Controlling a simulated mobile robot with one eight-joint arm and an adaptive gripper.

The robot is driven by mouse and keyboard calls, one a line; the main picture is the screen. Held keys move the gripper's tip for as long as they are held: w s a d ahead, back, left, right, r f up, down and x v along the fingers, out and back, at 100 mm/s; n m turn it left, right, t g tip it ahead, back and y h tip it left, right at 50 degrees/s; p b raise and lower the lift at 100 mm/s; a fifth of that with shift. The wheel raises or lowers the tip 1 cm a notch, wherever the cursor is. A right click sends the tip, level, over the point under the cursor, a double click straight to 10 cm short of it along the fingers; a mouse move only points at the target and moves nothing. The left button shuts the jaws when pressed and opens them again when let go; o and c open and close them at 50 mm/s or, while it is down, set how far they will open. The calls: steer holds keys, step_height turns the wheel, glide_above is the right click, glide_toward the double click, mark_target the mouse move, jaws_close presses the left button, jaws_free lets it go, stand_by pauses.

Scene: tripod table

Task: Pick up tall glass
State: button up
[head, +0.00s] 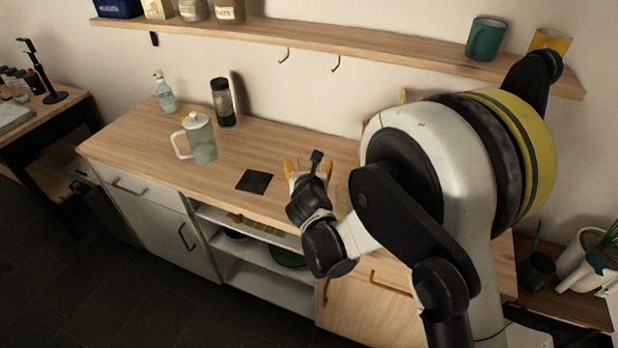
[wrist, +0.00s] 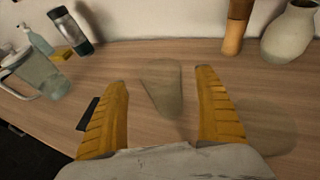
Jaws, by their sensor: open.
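A clear, faintly tinted tall glass (wrist: 163,92) shows in the wrist view, between the two yellow fingers of my gripper (wrist: 162,78). The fingers are spread, with a visible gap on each side of the glass. I cannot tell how far the glass is beyond the fingertips. In the head view my gripper (head: 306,168) is over the wooden counter, right of a black square mat. The glass is not clearly seen there; my arm covers much of that area.
A lidded pitcher (head: 203,143), a dark bottle (head: 223,102) and a spray bottle (head: 164,92) stand on the counter's left. The black mat (head: 254,181) lies near the front edge. A pale vase (wrist: 290,32) and a brown-orange cylinder (wrist: 235,28) stand at the back right.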

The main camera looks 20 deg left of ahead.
mark_target(309, 162)
steer(key=b+x, duration=0.1)
steer(key=x, duration=0.2)
steer(key=shift+w+f, duration=0.3)
steer(key=shift+s+r, duration=0.1)
steer(key=c, duration=1.5)
